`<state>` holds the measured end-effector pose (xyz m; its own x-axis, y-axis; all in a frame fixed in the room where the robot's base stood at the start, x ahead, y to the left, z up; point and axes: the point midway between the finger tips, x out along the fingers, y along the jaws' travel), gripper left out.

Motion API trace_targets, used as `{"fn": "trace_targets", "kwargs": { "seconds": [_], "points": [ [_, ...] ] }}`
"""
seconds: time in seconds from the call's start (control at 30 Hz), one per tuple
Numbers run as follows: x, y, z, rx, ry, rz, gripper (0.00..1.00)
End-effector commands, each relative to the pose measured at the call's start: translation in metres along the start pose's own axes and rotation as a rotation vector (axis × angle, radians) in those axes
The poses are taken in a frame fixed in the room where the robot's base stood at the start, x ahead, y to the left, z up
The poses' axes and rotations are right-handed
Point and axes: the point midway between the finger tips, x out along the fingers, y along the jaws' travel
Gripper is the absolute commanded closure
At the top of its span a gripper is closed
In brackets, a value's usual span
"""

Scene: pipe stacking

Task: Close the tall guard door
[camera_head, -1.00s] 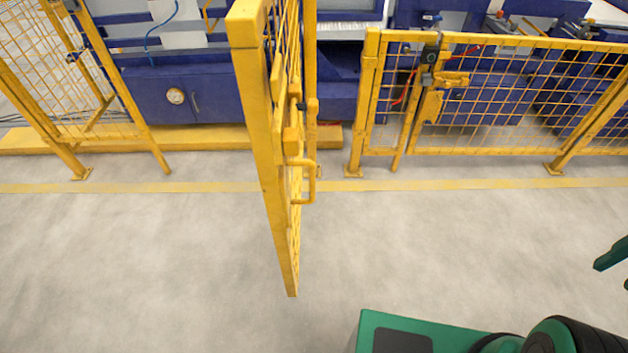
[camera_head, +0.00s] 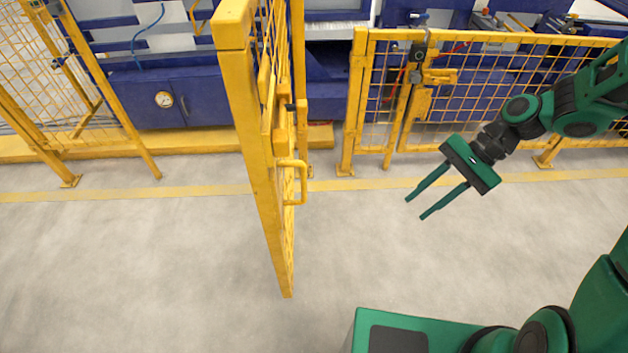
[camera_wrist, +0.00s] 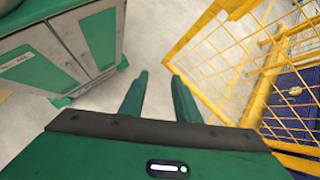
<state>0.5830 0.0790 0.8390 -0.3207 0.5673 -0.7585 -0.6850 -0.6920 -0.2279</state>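The tall guard door (camera_head: 262,160) is a yellow frame with mesh. It stands open, swung out from the fence line toward me, left of the middle in the head view. Its yellow D-shaped handle (camera_head: 299,184) is on the door's right face. In the wrist view the door's mesh (camera_wrist: 222,62) fills the right side. My gripper (camera_head: 413,208) is open and empty, to the right of the handle and apart from it. Its two green fingers (camera_wrist: 157,98) point toward the floor and door in the wrist view, with nothing between them.
A lower yellow mesh fence (camera_head: 490,95) with a latch (camera_head: 425,75) runs behind my gripper on the right. Another mesh panel (camera_head: 75,80) stands at left. Blue machinery (camera_head: 160,100) is behind the fence. The floor (camera_head: 180,260) between gripper and door is clear.

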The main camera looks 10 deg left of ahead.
Motion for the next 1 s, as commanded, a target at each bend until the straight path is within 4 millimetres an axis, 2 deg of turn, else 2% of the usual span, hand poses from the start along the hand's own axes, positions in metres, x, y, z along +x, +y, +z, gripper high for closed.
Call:
{"fn": "trace_targets", "kwargs": {
  "seconds": [0.03, 0.1, 0.23, 0.37, 0.5, 0.6, 0.8, 1.0],
  "points": [
    [0.014, -0.011, 0.004, 0.025, -0.065, -0.022, 0.71],
    [0.029, -0.028, 0.012, 0.060, -0.150, -0.056, 0.71],
    [0.052, -0.059, 0.032, 0.134, -0.321, -0.115, 0.71],
    [0.064, -0.087, 0.052, 0.216, -0.500, -0.169, 0.71],
    [0.067, -0.110, 0.070, 0.298, -0.668, -0.209, 0.71],
    [0.065, -0.121, 0.078, 0.338, -0.756, -0.227, 0.71],
    [0.063, -0.132, 0.086, 0.374, -0.836, -0.240, 0.71],
    [0.076, -0.139, 0.101, 0.376, -0.841, -0.238, 0.71]
  ]
}}
